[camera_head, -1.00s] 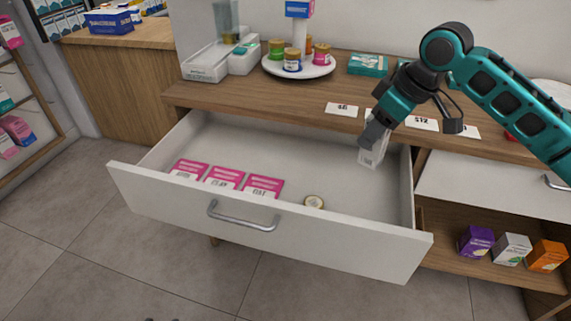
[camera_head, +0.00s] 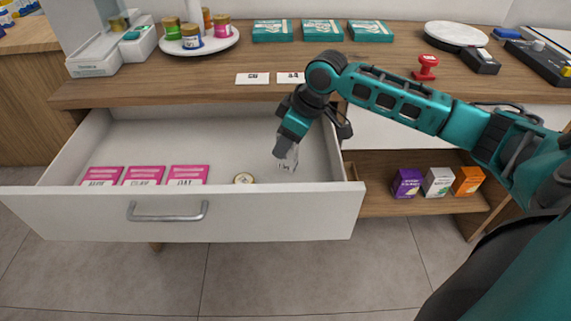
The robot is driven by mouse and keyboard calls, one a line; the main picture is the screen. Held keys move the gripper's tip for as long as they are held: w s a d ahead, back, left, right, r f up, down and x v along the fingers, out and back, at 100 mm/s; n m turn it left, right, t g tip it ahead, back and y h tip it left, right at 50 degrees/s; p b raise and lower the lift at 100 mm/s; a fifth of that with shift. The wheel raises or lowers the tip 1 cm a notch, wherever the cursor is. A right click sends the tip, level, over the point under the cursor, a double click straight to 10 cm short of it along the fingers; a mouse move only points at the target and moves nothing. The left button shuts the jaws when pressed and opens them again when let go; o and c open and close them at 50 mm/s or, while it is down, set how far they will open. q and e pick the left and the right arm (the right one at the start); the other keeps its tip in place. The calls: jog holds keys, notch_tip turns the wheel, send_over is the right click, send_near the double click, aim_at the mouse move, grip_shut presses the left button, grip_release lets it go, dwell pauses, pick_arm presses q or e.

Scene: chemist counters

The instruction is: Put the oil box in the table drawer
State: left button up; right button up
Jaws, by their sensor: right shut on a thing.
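The oil box (camera_head: 287,158), a small pale box with dark print, is in my right gripper (camera_head: 287,145). The fingers are shut on it, and the teal gripper covers its upper part. The box is over the right side of the open table drawer (camera_head: 260,218), inside its walls as seen from here. I cannot tell whether it touches the drawer floor. The drawer also holds pink boxes (camera_head: 145,176) at the front left and a small round tin (camera_head: 244,178) near the front. My left gripper is not in view.
The wooden counter (camera_head: 215,85) overhangs the drawer's back. On it are a white round tray (camera_head: 198,45) with jars, teal boxes (camera_head: 323,30) and a red stamp (camera_head: 426,68). Small boxes (camera_head: 438,182) stand on the shelf to the right. The drawer's middle is clear.

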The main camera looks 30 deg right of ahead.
aim_at(286, 161)
jog(key=shift+f, duration=0.6)
notch_tip(286, 161, down, 5)
jog(key=shift+f+b, duration=0.15)
jog(key=shift+b, duration=0.6)
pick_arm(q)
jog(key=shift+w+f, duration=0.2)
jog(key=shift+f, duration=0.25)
pick_arm(e)
jog(key=o, duration=1.1)
jog(key=shift+c, duration=0.2)
pick_arm(q)
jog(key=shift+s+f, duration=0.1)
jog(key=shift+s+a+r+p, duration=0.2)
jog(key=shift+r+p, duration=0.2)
jog(key=shift+p, duration=0.35)
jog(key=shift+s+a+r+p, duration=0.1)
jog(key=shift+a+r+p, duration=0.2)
jog(key=shift+p, duration=0.45)
pick_arm(e)
jog(key=v, duration=1.2)
